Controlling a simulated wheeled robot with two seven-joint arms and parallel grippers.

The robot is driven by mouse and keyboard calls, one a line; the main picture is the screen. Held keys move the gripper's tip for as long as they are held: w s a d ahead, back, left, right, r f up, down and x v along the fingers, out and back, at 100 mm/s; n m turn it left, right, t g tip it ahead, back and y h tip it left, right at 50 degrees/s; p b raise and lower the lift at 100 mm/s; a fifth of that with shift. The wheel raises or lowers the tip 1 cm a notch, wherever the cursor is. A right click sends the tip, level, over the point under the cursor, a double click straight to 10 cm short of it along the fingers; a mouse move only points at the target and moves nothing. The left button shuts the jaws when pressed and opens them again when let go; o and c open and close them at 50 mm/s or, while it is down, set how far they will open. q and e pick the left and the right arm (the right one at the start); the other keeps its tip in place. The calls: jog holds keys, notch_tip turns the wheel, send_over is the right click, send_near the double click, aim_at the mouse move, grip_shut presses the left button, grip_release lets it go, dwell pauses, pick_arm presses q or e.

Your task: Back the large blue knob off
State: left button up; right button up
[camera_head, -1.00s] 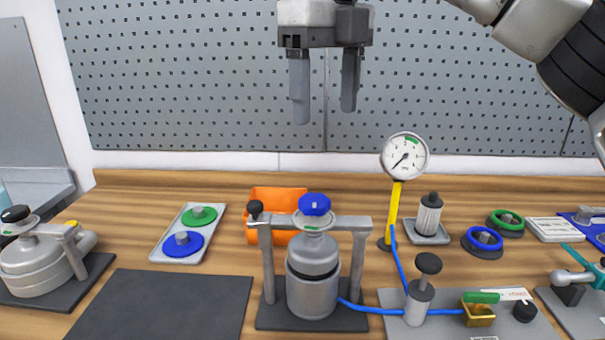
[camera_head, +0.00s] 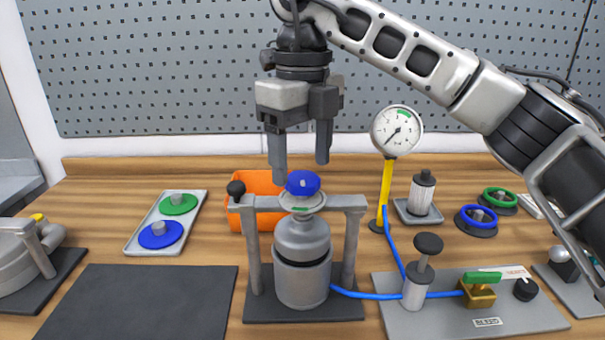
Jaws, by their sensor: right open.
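The large blue knob (camera_head: 303,184) sits on top of the grey metal vessel (camera_head: 302,262), at the crossbar of a grey frame (camera_head: 350,204). My right gripper (camera_head: 301,170) points down with its two fingers apart. Its fingertips are just above and around the knob in the picture, one to the left and one to the right. I cannot tell whether they touch it; the gripper looks empty. My left gripper is not in view.
A black ball handle (camera_head: 236,188) stands at the frame's left end. An orange bin (camera_head: 250,215) is behind the frame. A pressure gauge (camera_head: 397,130) on a yellow post and a pump board (camera_head: 460,310) with a blue hose are to the right. A dark mat (camera_head: 140,305) lies bare at left.

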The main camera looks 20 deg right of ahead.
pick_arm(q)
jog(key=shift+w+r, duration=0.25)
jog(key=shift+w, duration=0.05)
pick_arm(e)
jog(key=shift+f, duration=1.1)
jog(key=c, duration=1)
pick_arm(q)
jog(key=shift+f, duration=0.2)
